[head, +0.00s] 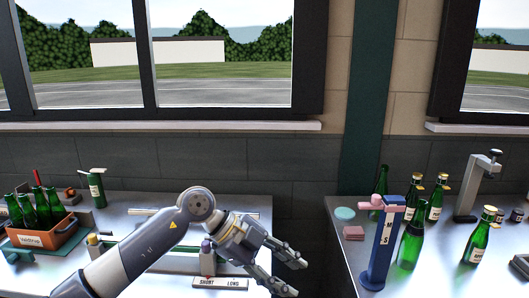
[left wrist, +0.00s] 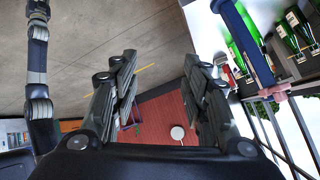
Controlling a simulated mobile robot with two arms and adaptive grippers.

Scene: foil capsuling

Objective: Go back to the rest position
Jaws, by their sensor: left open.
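My left arm comes in from the lower left of the head view and bends over the left table. My left gripper (head: 294,276) hangs off that table's right side, over the gap between the two tables. Its fingers are apart with nothing between them. In the left wrist view the open fingers (left wrist: 160,80) frame only the floor and a reddish patch. My right gripper does not show in either view.
The left table (head: 130,208) bears an orange crate (head: 42,236) of green bottles and a SHORT/LONG label (head: 220,284). The right table (head: 340,232) bears a blue stand (head: 380,250), several green bottles (head: 411,244) and a grey press (head: 472,188). A dark gap separates the tables.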

